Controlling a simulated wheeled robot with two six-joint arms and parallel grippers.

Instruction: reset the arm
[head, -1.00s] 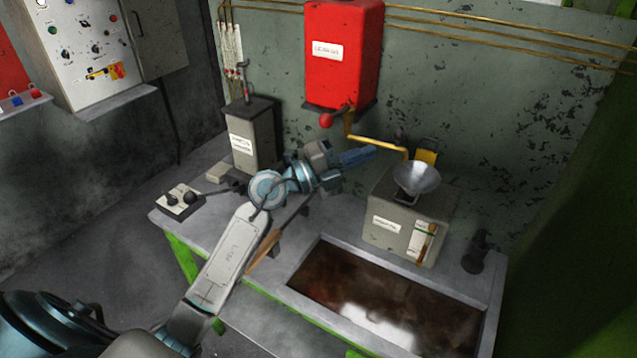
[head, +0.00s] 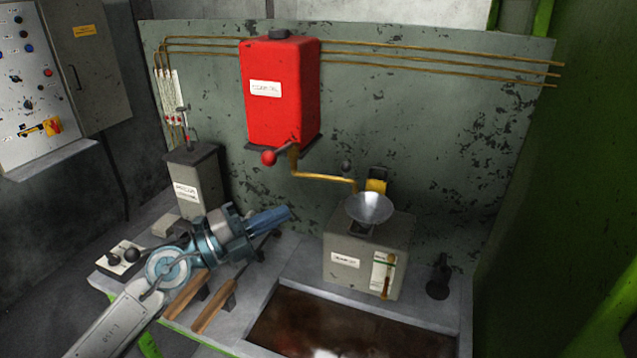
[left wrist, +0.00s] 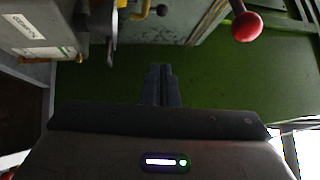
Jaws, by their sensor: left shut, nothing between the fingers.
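My left arm comes in from the lower left in the head view. Its gripper (head: 272,219) is shut and empty, above the bench and pointing right. It is left of the grey box with the funnel and below the red tank. In the left wrist view the two fingers (left wrist: 161,84) lie together with nothing between them. My right gripper is in neither view.
A red tank (head: 283,95) with a red knob hangs on the wall panel. A grey box (head: 362,250) carries a metal funnel (head: 369,207). A grey box with a lever (head: 193,178) stands left. Wooden-handled tools (head: 214,306) lie on the bench (head: 248,307). A dark basin (head: 345,330) is in front.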

